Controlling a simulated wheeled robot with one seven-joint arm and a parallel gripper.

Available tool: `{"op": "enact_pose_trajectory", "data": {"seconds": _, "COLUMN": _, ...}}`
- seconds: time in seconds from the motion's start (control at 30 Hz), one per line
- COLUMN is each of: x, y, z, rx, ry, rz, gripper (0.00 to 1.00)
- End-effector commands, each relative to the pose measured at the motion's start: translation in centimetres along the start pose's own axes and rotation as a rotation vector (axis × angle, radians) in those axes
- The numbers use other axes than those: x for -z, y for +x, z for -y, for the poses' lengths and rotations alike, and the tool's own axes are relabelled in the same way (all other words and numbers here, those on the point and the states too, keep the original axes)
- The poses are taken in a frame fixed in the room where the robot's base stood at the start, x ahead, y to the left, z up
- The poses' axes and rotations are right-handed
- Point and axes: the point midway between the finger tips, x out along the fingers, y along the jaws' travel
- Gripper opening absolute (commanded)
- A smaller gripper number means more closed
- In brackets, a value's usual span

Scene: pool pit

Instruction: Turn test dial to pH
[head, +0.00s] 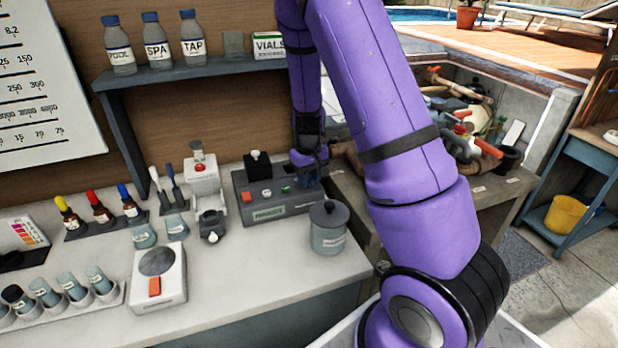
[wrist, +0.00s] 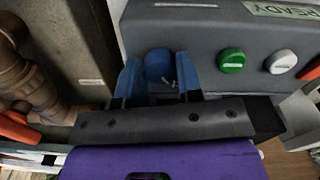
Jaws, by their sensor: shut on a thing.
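The test dial (wrist: 158,64) is a round blue knob on the face of a dark grey tester (wrist: 205,30). My gripper (wrist: 158,78) has one blue finger on each side of the dial and is shut on it. Small pale marks show beside the dial, too small to read, so its setting cannot be told. In the head view the tester (head: 250,186) stands on the bench, and my gripper (head: 309,178) is at its right end, hiding the dial.
Green (wrist: 231,61) and white (wrist: 281,62) buttons sit beside the dial. A lidded grey pot (head: 328,232) stands just in front of the tester. Brown pipes (wrist: 22,70) lie close beside my gripper. Bottles (head: 156,42) stand on the shelf behind.

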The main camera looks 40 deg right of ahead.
Motion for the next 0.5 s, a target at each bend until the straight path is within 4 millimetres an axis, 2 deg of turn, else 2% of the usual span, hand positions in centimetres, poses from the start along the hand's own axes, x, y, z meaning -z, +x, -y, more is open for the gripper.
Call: {"op": "enact_pose_trajectory", "data": {"seconds": 0.5, "x": 0.07, "y": -0.06, "z": 0.02, "rx": 0.001, "ry": 0.463, "rz": -0.002, "gripper": 0.10}}
